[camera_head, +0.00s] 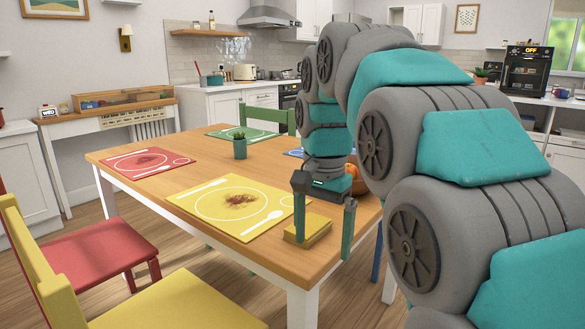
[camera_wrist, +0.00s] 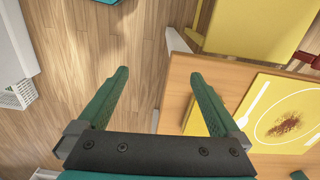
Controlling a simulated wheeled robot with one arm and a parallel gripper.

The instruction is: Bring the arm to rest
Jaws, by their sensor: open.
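My gripper (camera_head: 322,247) hangs at the front right corner of the wooden table, fingers pointing down and apart. In the wrist view my gripper (camera_wrist: 160,75) is open with nothing held between its fingers; floor and the table's edge show beyond. A yellow sponge-like block (camera_head: 318,231) lies on the table close to the fingers in the head view. I cannot tell whether a finger touches it. My arm is bent, rising at the right and reaching down to the table.
The wooden table (camera_head: 178,187) holds a yellow placemat (camera_head: 213,208) with a brown stain, a red placemat (camera_head: 139,168), a green placemat (camera_head: 222,131) and a potted plant (camera_head: 240,147). A red chair (camera_head: 103,250) and yellow chair (camera_head: 180,303) stand at the front left.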

